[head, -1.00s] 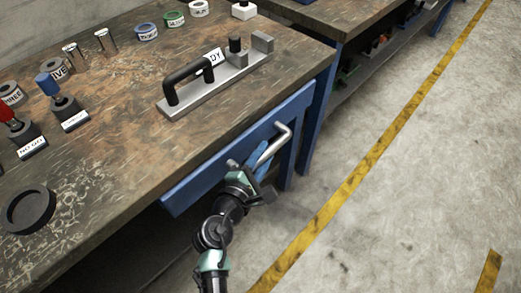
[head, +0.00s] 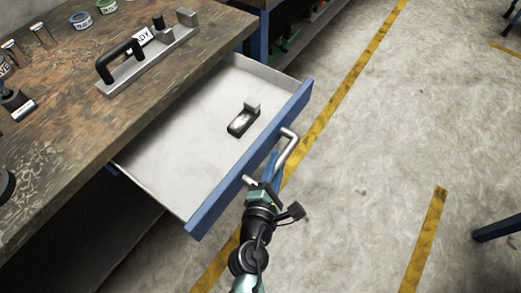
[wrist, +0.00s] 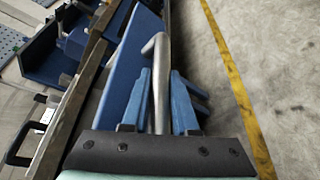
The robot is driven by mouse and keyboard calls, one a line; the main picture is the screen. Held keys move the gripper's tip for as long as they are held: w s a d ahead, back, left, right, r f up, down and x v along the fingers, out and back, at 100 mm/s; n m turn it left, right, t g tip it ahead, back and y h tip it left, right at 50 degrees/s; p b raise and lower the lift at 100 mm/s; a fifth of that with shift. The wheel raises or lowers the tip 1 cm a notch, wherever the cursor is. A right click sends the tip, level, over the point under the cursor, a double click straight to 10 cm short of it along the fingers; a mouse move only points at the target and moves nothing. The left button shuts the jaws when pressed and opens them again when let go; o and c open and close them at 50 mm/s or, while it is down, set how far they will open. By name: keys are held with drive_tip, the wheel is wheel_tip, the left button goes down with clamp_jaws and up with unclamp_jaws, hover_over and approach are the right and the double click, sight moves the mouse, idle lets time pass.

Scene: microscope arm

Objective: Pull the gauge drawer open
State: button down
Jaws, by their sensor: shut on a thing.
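The gauge drawer (head: 195,212) stands well out from under the workbench, its pale inside in view. It has a blue front and a silver bar handle (head: 289,146). My gripper (head: 270,168) is at the handle, in front of the drawer's face. In the wrist view the blue fingers of my gripper (wrist: 160,100) sit on either side of the handle bar (wrist: 160,70) and are shut on it. A small dark gauge (head: 241,123) with a grey block at one end lies inside the drawer. Part of the handle is hidden behind my gripper.
The worn workbench top (head: 60,135) is above and left of the drawer. On it are a grey fixture with a black handle (head: 120,60) and several labelled rings and pins. Open concrete floor with yellow lines (head: 345,90) lies to the right. A blue leg (head: 497,229) stands at the far right.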

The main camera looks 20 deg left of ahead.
drive_tip(key=shift+s+d, duration=0.25)
drive_tip(key=shift+d, duration=0.25)
drive_tip(key=shift+s+d, duration=0.2)
drive_tip(key=shift+d, duration=0.3)
drive_tip(key=c, duration=0.7)
unclamp_jaws()
drive_tip(key=shift+b+v, duration=1.1)
drive_tip(key=shift+v, duration=5.35)
